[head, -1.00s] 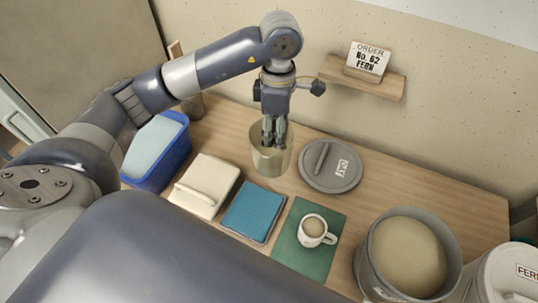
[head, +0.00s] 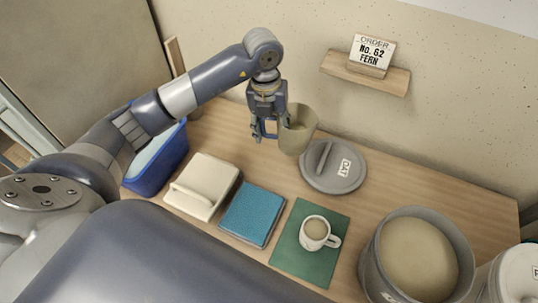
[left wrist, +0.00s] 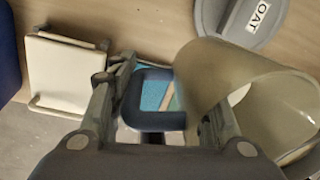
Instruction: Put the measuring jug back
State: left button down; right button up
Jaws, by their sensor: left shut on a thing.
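The measuring jug (head: 301,133) is a khaki, see-through cup with a dark blue loop handle. It leans a little to the right in the head view, beside the far edge of the grey OAT lid. My left gripper (head: 265,130) is shut on the handle, on the jug's left side. In the left wrist view, the handle (left wrist: 152,122) shows between the fingers and the wide jug mouth (left wrist: 250,95) opens at right. I cannot tell surely whether the jug's base touches the table. My right gripper is not in view.
The grey OAT lid (head: 333,168) lies just right of the jug. A cream box (head: 203,187), blue pad (head: 252,214), blue tub (head: 160,160), cup (head: 316,232) on a green mat (head: 300,265) and grey bucket (head: 415,255) stand nearer. A wall shelf (head: 365,74) holds an order card.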

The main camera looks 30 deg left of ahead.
pick_arm(q)
jog(key=a+f+n+b, duration=0.1)
jog(key=f+n, duration=0.4)
jog(key=w+a+f+n, duration=0.1)
jog(key=a+f+n, duration=0.1)
jog(key=f+n, duration=0.3)
jog(key=w+a+f+n+y+b, duration=0.1)
jog(key=f+n, duration=0.4)
jog(key=f, duration=0.2)
jog(key=shift+w+a+f+t+b, duration=0.1)
jog(key=shift+a+f+t+b, duration=0.05)
jog(key=shift+a+t+b, duration=0.2)
jog(key=shift+f, duration=0.4)
jog(key=shift+f, duration=0.1)
jog(key=c, duration=0.9)
grip_release()
jog(key=shift+o, duration=0.2)
